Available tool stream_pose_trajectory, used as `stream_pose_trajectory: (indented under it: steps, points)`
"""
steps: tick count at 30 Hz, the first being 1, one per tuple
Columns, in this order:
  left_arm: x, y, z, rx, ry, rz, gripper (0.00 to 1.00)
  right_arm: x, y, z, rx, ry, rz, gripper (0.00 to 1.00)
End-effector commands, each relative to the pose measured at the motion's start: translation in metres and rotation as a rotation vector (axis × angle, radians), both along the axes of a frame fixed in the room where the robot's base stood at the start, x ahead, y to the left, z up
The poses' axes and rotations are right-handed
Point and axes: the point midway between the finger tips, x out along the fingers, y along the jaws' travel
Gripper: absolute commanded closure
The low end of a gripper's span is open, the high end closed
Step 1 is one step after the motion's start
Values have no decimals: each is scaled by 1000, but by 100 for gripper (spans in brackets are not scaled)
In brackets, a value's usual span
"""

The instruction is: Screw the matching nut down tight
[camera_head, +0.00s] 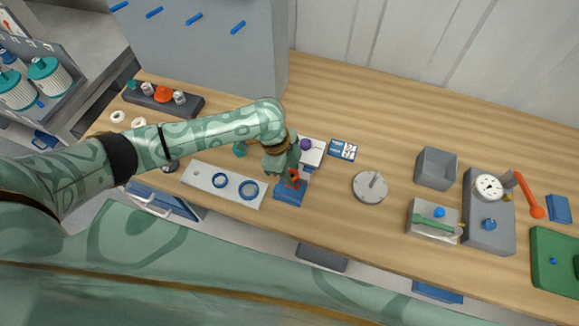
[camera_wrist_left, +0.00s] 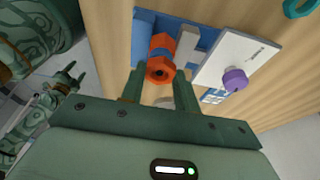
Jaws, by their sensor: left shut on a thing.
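An orange hex nut (camera_wrist_left: 160,69) sits at the blue fixture (camera_wrist_left: 145,28) in the left wrist view, with a hole in its near face. My left gripper (camera_wrist_left: 158,92) is shut on this nut, a finger on either side. In the head view the left gripper (camera_head: 289,172) is over the blue fixture (camera_head: 289,193), and a little of the orange nut (camera_head: 295,181) shows below it. The thread is mostly hidden. A small two-pronged green shape (camera_wrist_left: 67,78) at the left of the wrist view looks like my right gripper; its jaws are too small to judge.
A white block with a purple knob (camera_head: 306,145) stands right behind the fixture. A pale plate with blue rings (camera_head: 194,182) lies left. A dark rack (camera_head: 187,107) holds small parts. A round grey disc (camera_head: 369,188) and a grey box (camera_head: 436,168) stand right.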

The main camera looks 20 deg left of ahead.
Motion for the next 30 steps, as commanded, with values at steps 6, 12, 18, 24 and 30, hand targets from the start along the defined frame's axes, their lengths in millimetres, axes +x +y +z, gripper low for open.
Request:
stream_pose_trajectory:
  steps: [6,12,18,24,30]
  points:
    - [0,0,0,0,0,0,55,0,2,0,2,0,-1,39]
    - [0,0,0,0,0,0,43,0,3,0,5,-1,-1,39]
    - [0,1,6,-1,-1,-1,43,0,3,2,4,-1,0,39]
    - [2,12,43,1,-4,-1,43,1,3,14,4,-3,0,39]
    - [2,27,98,1,-5,-1,43,2,3,27,5,-5,1,39]
